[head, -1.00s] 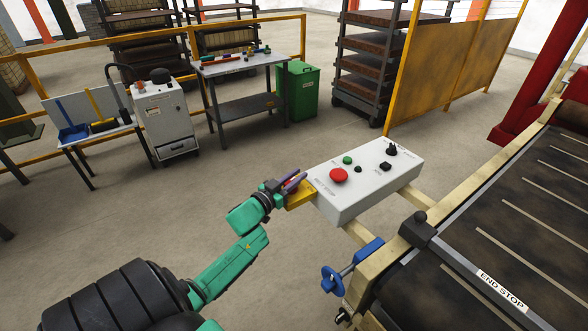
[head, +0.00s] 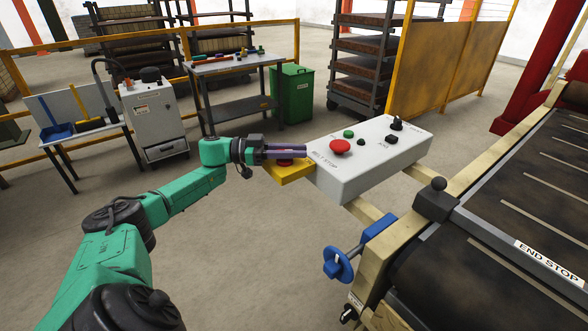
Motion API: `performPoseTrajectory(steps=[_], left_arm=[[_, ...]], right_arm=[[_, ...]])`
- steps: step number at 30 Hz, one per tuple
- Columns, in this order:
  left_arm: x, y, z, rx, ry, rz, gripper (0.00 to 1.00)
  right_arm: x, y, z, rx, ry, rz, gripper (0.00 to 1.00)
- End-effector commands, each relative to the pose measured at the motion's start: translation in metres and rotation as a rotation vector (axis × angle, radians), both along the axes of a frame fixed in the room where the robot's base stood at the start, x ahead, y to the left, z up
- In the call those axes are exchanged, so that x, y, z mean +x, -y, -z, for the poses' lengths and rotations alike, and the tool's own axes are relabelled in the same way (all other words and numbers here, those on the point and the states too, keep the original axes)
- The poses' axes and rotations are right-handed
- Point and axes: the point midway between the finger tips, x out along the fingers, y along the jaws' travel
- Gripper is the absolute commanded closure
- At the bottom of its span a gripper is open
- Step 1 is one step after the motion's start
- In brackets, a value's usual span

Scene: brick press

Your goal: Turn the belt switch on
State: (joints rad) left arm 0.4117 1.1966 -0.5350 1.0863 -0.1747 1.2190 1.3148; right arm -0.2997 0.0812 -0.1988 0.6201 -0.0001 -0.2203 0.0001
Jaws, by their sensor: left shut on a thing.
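The grey-white control box (head: 358,175) stands on wooden rails beside the belt. Its top carries a red mushroom button (head: 340,147), a green button (head: 348,133), a small black knob (head: 361,142), a black switch (head: 391,139) and a black lever (head: 397,123). A yellow box (head: 288,177) joins its left side, with a red button (head: 286,162) on top. My left gripper (head: 300,152) lies level over the yellow box, fingers shut at the red button, partly hiding it; exact contact is hard to see. My right gripper is not in view.
The dark conveyor belt (head: 480,235) with an END STOP bar (head: 520,250) fills the right. A blue handwheel (head: 338,263) sticks out at its near corner. A table (head: 235,70), green bin (head: 292,95) and yellow fence (head: 450,60) stand behind.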

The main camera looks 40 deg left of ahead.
Motion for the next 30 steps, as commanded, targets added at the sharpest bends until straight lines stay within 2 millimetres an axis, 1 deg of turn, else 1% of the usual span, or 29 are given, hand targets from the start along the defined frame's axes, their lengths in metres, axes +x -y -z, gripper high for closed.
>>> performPoseTrajectory(steps=[1,7,13,25,26,27,28,30], left_arm=[[0.0,0.002,0.009,0.002,0.001,0.03,1.0],[-0.002,0.005,0.006,0.001,-0.003,0.122,1.0],[-0.004,0.006,0.005,0.002,-0.007,0.163,1.0],[-0.005,0.008,0.005,0.003,-0.01,0.174,1.0],[-0.005,0.008,0.006,0.003,-0.01,0.175,0.74],[-0.005,0.008,0.006,0.003,-0.01,0.175,0.58],[-0.005,0.007,0.005,0.003,-0.009,0.174,0.47],[-0.004,0.007,0.004,0.002,-0.007,0.172,0.47]], right_arm=[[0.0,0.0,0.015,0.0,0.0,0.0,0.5],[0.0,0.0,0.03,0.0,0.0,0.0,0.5],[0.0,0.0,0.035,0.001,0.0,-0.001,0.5],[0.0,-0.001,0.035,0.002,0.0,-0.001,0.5],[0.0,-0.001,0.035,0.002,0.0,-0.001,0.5],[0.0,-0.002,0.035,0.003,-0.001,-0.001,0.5],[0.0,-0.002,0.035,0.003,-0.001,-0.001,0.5],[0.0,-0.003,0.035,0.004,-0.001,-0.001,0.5]])
